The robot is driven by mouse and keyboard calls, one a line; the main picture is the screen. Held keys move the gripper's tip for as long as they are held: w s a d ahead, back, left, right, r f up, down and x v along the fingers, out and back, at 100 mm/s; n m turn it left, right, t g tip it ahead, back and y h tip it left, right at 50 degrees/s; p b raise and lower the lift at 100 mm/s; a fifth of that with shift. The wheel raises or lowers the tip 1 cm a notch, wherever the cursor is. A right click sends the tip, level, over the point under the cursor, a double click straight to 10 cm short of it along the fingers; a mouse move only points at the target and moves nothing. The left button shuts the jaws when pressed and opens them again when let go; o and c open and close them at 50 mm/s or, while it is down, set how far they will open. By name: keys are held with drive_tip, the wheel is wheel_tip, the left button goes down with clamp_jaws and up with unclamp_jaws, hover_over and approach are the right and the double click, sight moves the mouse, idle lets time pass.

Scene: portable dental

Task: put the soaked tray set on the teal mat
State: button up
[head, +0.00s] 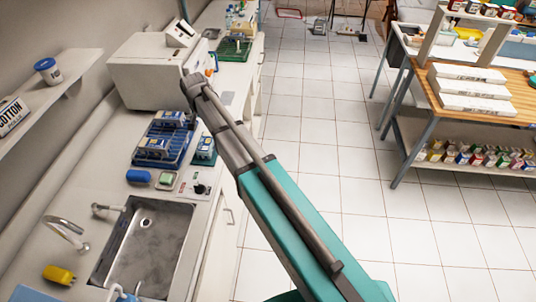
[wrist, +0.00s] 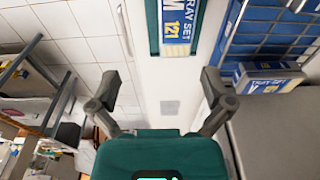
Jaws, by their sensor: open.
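A tray set (head: 206,145) with a blue-and-yellow label lies on the small teal mat (head: 207,161) at the counter's front edge, right of the blue rack. I cannot tell which set is soaked. My gripper (wrist: 162,82) is open and empty, apart from the mat. In the head view its fingers are not clear beside the white machine.
The white box-shaped machine (head: 155,72) stands on the counter behind the rack. A sink (head: 150,245) is at the near end, with a blue item (head: 138,177) and a small black knobbed device (head: 201,187) by it. A green tray (head: 235,47) is farther back. Tiled floor lies right.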

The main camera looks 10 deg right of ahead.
drive_tip(key=s+d+n+g, duration=0.1)
drive_tip(key=s+d+n, duration=0.2)
drive_tip(key=s+d, duration=1.8)
drive_tip(key=shift+s+d+n, duration=0.3)
drive_tip(key=shift+s+n, duration=0.1)
drive_tip(key=shift+s, duration=0.7)
